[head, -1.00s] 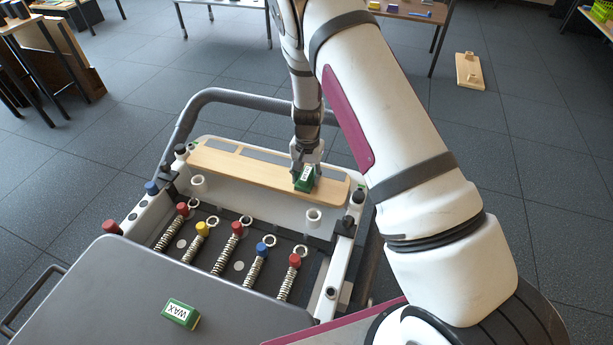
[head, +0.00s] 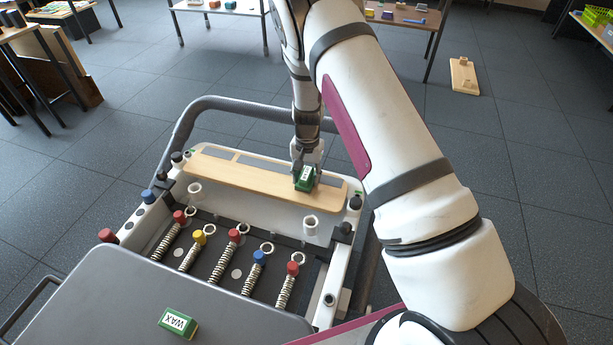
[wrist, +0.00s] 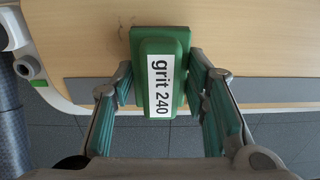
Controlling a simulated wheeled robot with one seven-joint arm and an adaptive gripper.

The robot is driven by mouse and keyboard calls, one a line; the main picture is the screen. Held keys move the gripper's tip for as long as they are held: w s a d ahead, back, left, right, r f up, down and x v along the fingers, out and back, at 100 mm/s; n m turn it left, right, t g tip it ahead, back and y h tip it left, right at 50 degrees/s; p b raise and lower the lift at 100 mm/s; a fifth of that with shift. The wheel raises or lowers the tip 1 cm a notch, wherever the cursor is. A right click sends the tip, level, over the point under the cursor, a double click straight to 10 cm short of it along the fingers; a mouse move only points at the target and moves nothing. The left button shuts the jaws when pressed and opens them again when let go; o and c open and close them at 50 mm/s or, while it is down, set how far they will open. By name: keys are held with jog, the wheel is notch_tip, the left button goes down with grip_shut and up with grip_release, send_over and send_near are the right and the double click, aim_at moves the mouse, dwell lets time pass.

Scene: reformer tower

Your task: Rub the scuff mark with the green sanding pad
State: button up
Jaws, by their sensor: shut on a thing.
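My gripper (head: 306,178) is shut on the green sanding pad (head: 304,181), at the right end of the pale wooden board (head: 240,180). In the wrist view the pad (wrist: 148,75) is a green block with a white label reading "grit 240", between the two fingers of my gripper (wrist: 160,88). The pad is over the board (wrist: 270,50); I cannot tell whether its underside touches the wood.
A similar green block labelled WAX (head: 178,322) lies on the grey padded carriage (head: 120,290) in front. Several springs with coloured caps (head: 228,260) lie between carriage and board. A dark tubular rail (head: 240,104) curves behind the board. A wooden piece (head: 463,76) lies on the floor.

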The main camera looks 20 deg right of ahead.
jog(key=shift+r+p, duration=1.8)
jog(key=shift+r, duration=1.1)
jog(key=shift+f, duration=0.1)
